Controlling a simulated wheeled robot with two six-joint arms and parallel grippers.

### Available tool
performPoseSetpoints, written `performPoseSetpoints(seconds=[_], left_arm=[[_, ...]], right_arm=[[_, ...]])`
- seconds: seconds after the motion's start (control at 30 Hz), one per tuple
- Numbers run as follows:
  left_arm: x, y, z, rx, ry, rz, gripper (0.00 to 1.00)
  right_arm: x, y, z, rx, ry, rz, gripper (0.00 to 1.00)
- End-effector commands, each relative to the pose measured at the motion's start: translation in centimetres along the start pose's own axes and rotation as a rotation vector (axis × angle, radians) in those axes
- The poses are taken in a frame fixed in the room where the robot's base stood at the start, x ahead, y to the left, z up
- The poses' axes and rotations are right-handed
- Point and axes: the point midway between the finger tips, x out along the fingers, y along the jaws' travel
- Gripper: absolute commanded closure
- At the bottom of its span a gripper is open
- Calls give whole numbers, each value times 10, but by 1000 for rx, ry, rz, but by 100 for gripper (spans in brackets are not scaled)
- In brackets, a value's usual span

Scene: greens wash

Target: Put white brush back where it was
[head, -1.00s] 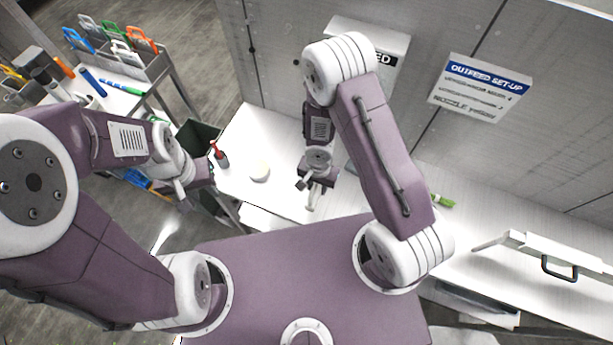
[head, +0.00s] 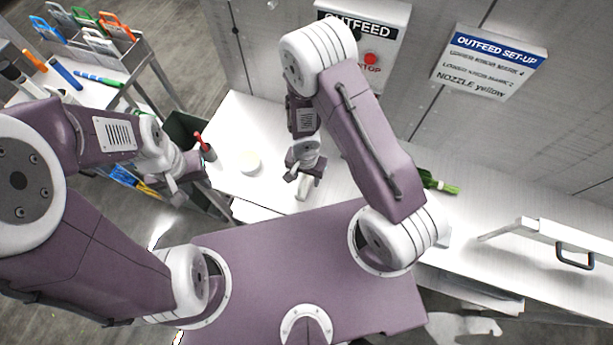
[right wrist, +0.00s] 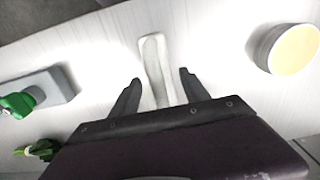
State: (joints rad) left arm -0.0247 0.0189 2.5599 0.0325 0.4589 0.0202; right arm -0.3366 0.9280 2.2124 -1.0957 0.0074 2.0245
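A long white object, which looks like the white brush (right wrist: 154,62), lies on the white counter in the right wrist view, its near part between my right fingers. In the head view the white brush (head: 304,189) shows just below my right gripper (head: 303,172). My right gripper (right wrist: 158,88) is open, with a gap visible on both sides of the brush. Its bristles cannot be made out. My left gripper (head: 184,186) hangs at the left, near the counter's left end, away from the brush; its fingers are too small to read.
A round pale-yellow-topped container (right wrist: 294,48) stands right of the brush. A grey block (right wrist: 50,90) with a green part is at its left. A red-topped bottle (head: 205,148) and a green item (head: 437,182) are on the counter. A cart (head: 130,62) at the left holds coloured tools.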

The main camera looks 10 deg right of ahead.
Motion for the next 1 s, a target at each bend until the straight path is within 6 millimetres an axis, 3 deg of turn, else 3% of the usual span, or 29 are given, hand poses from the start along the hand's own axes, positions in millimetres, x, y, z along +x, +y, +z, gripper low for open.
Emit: performPoseSetpoints(seconds=[0.27, 0.5, 0.7, 1.0], left_arm=[[-8, 0, -1, 0, 0, 0, 67], [-67, 1, -7, 0, 0, 0, 67], [-106, 2, -11, 0, 0, 0, 67], [-119, 2, -12, 0, 0, 0, 67]], right_arm=[[-8, 0, 0, 2, 0, 0, 46], [-68, 0, 0, 2, 0, 0, 46], [-108, 0, 0, 0, 0, 0, 46], [-121, 0, 0, 0, 0, 0, 46]])
